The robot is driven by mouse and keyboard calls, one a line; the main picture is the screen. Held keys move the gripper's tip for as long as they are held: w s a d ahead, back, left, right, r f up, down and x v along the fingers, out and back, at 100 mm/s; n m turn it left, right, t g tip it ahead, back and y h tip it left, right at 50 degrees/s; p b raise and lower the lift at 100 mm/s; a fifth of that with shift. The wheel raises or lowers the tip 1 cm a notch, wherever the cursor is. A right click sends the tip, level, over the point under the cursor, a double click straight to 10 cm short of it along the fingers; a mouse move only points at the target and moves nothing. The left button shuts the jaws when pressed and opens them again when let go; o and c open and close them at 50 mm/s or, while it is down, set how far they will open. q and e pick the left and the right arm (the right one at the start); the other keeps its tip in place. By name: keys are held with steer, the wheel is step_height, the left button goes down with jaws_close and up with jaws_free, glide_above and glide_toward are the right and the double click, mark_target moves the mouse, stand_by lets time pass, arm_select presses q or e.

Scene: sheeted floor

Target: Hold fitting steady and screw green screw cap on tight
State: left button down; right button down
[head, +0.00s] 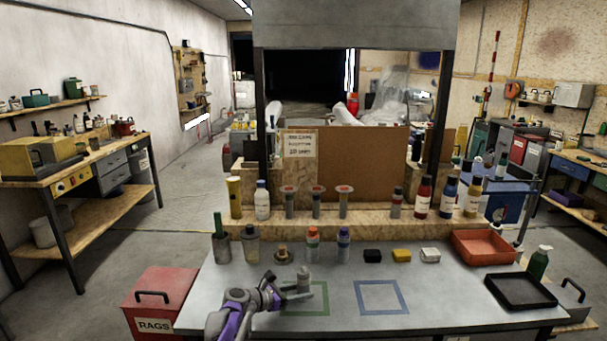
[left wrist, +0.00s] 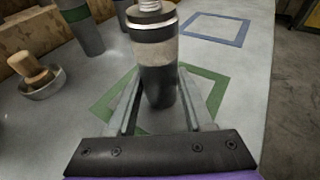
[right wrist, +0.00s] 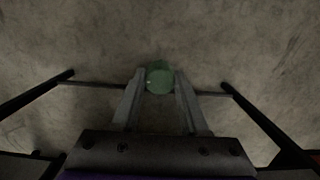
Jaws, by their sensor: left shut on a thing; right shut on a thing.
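The fitting (head: 303,282) is a grey cylinder standing upright on the table inside the green square outline (head: 327,301). In the left wrist view the fitting (left wrist: 158,62) has a dark lower body, a lighter middle and a bare metal thread at its top. My left gripper (left wrist: 160,84) is shut around its lower body. The green screw cap (right wrist: 160,77) shows as a round green disc between the fingertips of my right gripper (right wrist: 160,86), which is shut on it. The right gripper and cap are out of the head view, apart from the fitting.
A blue square outline (head: 382,297) on the table is empty. Several bottles and tubes stand along the back, with a wooden brush in a dish (head: 283,256). A red tray (head: 483,247) and a black tray (head: 520,291) lie at the right. The front middle is clear.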

arm_select(q)
steer(key=shift+c, duration=1.1)
jaws_free()
steer(key=shift+a, duration=0.1)
